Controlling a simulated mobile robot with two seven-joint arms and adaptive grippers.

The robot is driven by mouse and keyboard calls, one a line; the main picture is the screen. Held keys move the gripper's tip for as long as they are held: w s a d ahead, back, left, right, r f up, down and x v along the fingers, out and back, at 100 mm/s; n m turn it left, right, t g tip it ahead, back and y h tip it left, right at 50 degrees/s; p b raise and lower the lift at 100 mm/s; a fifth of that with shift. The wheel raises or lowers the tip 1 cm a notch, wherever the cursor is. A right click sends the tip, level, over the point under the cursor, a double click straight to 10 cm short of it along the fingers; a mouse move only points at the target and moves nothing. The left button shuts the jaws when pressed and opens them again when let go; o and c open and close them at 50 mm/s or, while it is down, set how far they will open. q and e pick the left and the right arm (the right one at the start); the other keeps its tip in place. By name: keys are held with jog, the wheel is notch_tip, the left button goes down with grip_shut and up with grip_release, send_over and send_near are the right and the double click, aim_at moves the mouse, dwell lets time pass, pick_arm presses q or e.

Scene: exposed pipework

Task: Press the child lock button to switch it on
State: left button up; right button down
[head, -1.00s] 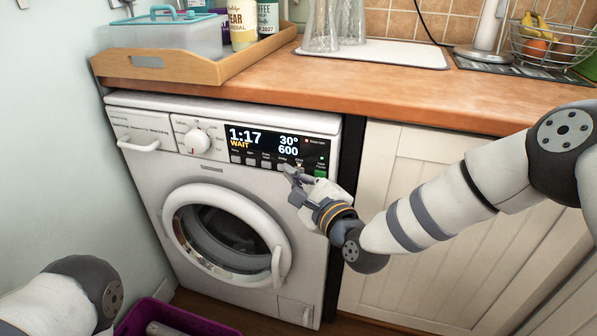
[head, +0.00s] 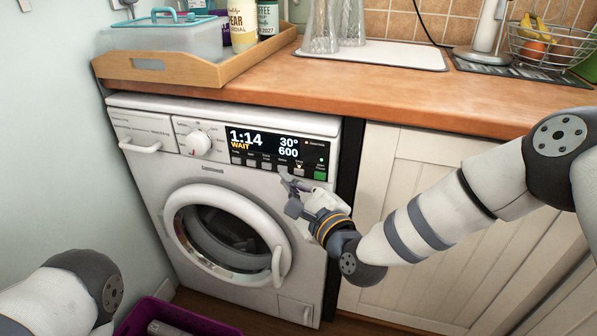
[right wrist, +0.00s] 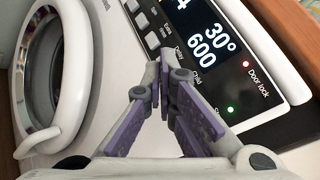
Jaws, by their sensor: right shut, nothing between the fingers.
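The white washing machine's dark display (head: 265,143) reads 1:14, WAIT, 30° and 600. Small grey buttons run beneath it; a small yellowish mark shows near the right-hand one (head: 299,170). In the right wrist view the label "Child" (right wrist: 198,77) shows beside my fingers, which hide the area of its button. My right gripper (head: 284,178) is shut and empty, its tips just below the button row. In the right wrist view the shut fingertips (right wrist: 164,62) point toward the panel; I cannot tell whether they touch it. My left gripper is out of view.
The round door (head: 228,235) sticks out below the panel. A green-lit start button (head: 320,175) lies to the right. The wooden worktop (head: 400,90) overhangs above. A purple basket (head: 180,318) stands on the floor. A red light shows by "Door lock" (right wrist: 257,83).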

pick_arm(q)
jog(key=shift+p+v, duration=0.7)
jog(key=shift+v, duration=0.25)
pick_arm(e)
jog(key=s, duration=0.1)
jog(key=s+a, duration=0.1)
jog(key=s, duration=0.2)
jog(key=shift+s+a, duration=0.15)
jog(key=shift+a, duration=0.1)
